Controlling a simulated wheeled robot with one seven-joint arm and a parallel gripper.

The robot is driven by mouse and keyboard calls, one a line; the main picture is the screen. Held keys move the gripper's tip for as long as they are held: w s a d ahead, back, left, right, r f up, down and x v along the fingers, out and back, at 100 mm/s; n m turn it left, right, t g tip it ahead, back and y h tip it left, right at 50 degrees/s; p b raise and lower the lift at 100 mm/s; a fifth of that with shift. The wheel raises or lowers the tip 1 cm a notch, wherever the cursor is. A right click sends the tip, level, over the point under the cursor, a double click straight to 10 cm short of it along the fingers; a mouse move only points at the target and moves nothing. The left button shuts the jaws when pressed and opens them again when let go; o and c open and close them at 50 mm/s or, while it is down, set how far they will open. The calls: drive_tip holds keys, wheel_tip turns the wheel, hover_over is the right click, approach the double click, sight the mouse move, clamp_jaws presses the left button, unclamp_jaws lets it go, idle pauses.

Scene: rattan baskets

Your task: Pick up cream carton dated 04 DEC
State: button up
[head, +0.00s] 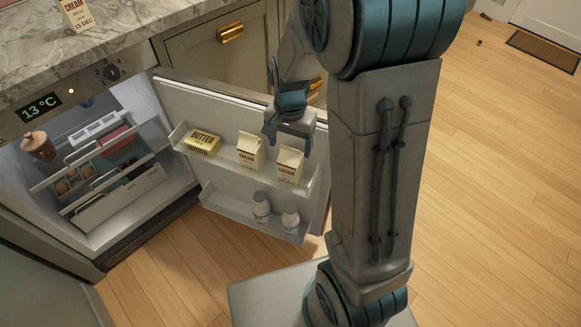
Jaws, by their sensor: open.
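Two white cream cartons stand upright on the upper shelf of the open fridge door: a left one (249,154) and a right one (288,166). Their dates are too small to read. A third cream carton (77,16) stands on the marble counter and reads 15 DEC; its top is cut off by the picture edge. My gripper (288,141) is open and empty, pointing down just above the door shelf, close over the right carton. I cannot tell whether a finger touches that carton.
A yellow butter pack (203,143) lies left of the cartons on the door shelf (232,178). The open fridge (157,205) holds eggs and other items. The wooden floor at right is largely clear.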

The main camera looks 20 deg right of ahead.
sight(291, 150)
drive_tip(key=shift+d+f, duration=0.1)
drive_tip(key=shift+f, duration=1.45)
clamp_jaws()
drive_tip(key=shift+r, duration=0.1)
